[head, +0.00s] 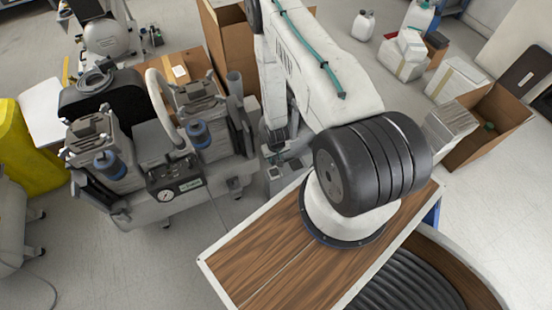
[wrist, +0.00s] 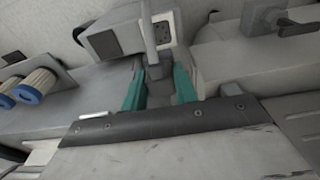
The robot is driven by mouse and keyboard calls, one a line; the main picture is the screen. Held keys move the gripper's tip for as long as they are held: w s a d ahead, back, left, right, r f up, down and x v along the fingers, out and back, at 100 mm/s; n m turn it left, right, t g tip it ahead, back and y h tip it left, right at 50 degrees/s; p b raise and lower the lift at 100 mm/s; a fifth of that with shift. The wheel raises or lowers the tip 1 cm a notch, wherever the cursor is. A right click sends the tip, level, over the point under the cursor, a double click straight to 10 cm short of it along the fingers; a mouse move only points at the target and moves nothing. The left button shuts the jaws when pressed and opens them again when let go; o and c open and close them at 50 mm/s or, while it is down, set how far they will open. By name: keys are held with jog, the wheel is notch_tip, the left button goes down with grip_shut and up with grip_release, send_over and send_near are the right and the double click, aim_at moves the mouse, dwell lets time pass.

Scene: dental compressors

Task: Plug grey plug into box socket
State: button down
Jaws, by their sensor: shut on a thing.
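My gripper (wrist: 158,80) has two teal fingers and is shut on the grey plug (wrist: 155,71) in the wrist view. A grey cable runs up from the plug, across the front of the socket box. In the head view my gripper (head: 284,156) is small and partly hidden by my arm, close to the box (head: 275,173). The plug's tip is hidden, so I cannot tell whether it touches the box.
The compressor unit (head: 160,205) with its gauge stands left of my arm in the head view. Cardboard boxes (head: 228,45) stand behind it. Blue-banded filters (wrist: 38,85) are at left in the wrist view. Open floor lies at front left.

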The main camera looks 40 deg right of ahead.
jog(key=shift+s+a+f, duration=0.25)
jog(key=shift+s+f, duration=0.2)
jog(key=shift+f, duration=3.45)
jog(key=shift+f, duration=0.1)
jog(key=c, duration=0.5)
grip_release()
jog(key=shift+w+r, duration=0.1)
jog(key=shift+r, duration=3.4)
